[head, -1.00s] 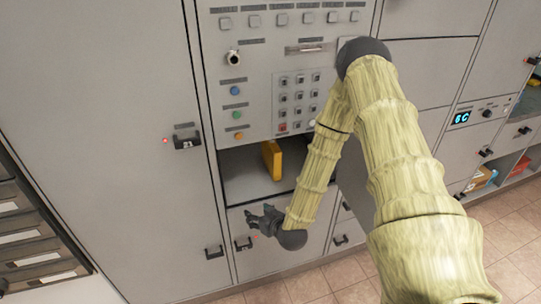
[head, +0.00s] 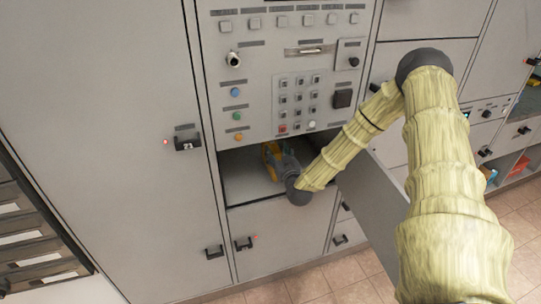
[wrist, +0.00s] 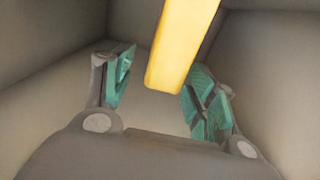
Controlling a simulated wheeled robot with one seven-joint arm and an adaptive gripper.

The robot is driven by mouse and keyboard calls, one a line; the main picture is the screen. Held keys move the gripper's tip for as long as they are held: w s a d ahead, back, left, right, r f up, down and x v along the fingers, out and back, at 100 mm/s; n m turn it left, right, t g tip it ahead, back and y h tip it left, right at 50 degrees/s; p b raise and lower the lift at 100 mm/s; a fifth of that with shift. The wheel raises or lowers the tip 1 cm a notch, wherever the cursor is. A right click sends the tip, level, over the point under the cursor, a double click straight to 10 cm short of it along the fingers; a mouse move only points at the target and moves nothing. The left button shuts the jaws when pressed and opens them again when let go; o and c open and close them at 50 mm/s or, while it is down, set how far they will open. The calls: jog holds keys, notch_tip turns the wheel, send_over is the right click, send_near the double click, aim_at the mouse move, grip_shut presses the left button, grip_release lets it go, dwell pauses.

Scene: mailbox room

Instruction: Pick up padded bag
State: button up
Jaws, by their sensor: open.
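The padded bag (wrist: 181,45) is yellow and stands on edge inside an open grey compartment (head: 238,180) below the keypad. In the head view the bag (head: 267,154) is partly hidden by my gripper. My gripper (wrist: 158,88) is open in the wrist view, with teal finger pads on either side of the bag's near end. No contact between pads and bag shows. In the head view my gripper (head: 281,163) is inside the compartment, in front of the bag.
The compartment walls (wrist: 50,85) stand close on both sides of my gripper. A control panel with keypad (head: 298,100) is above the opening. An open door panel (head: 378,205) hangs right of the opening, beside my arm. Closed lockers surround it.

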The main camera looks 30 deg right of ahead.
aim_at(273, 143)
jog(key=shift+p+x, duration=0.7)
jog(key=shift+x, duration=2.25)
jog(key=shift+f, duration=0.2)
grip_shut()
